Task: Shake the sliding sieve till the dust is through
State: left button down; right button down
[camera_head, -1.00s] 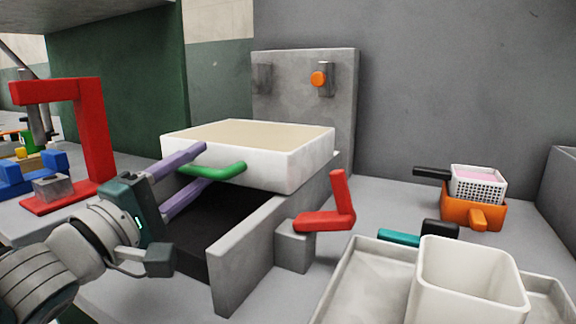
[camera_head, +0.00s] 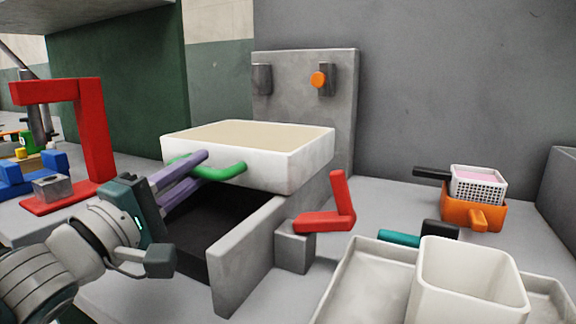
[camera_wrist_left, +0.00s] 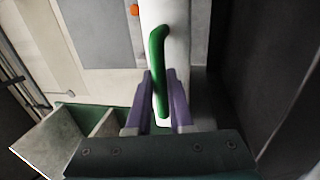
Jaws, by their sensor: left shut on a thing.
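The sliding sieve (camera_head: 290,172) is a white, shallow square box with a beige surface inside, sitting over a grey trough (camera_head: 245,250) with a dark inside. A green handle (camera_head: 235,172) stands out from its front wall. My left gripper (camera_head: 207,163) has its purple fingers closed on this handle. In the left wrist view the green handle (camera_wrist_left: 158,70) runs between the two purple fingers (camera_wrist_left: 160,95). My right gripper is in neither view. The trough floor under the sieve is dark, and I cannot tell whether dust lies there.
A red L-shaped lever (camera_head: 325,215) is at the trough's right side. A grey back plate (camera_head: 305,85) with an orange knob (camera_head: 319,79) stands behind. A red press frame (camera_head: 92,140) is at left. A white bin (camera_head: 465,290) and an orange pan (camera_head: 475,213) are at right.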

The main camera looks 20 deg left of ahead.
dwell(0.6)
pick_arm(q)
jog(key=shift+s, duration=0.15)
jog(key=r+p+v, duration=0.1)
jog(key=p+v, duration=0.3)
jog(key=v, duration=0.3)
jog(key=shift+s+p, duration=0.35)
jog(key=shift+s, duration=0.15)
jog(key=shift+a+r, duration=0.1)
jog(key=shift+r, duration=0.05)
jog(key=c, duration=0.8)
grip_release()
jog(key=v, duration=0.9)
jog(key=shift+s, duration=0.4)
